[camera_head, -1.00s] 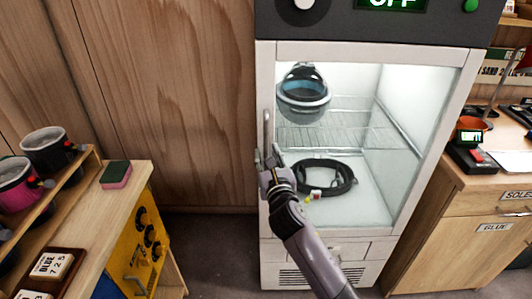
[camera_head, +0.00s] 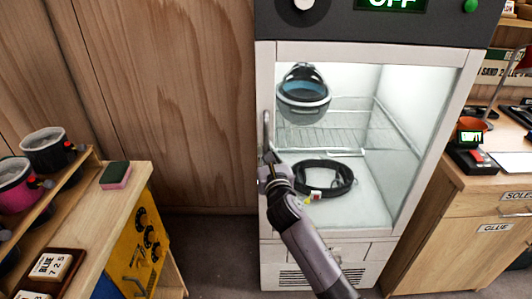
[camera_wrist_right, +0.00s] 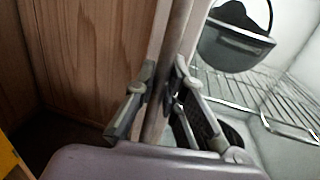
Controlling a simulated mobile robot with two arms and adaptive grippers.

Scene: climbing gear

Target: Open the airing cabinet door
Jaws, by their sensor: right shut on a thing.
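The airing cabinet (camera_head: 360,50) is white with a dark top panel and a lit inside. Its door (camera_head: 264,85) has a white frame around a clear pane and looks closed. A vertical bar handle (camera_head: 267,128) is on the door's left edge. My right gripper (camera_head: 268,165) is shut on the lower part of this handle. In the right wrist view, the gripper's fingers (camera_wrist_right: 158,100) lie on both sides of the handle bar (camera_wrist_right: 172,45). The arm hides part of the door's lower left. My left gripper is not in view.
Inside the cabinet are a helmet-like item (camera_head: 303,95), a wire shelf (camera_head: 335,135) and a coiled dark loop (camera_head: 345,178). A workbench (camera_head: 470,245) stands close on the right. A low bench (camera_head: 130,195) is at the left. Floor shows between it and the cabinet.

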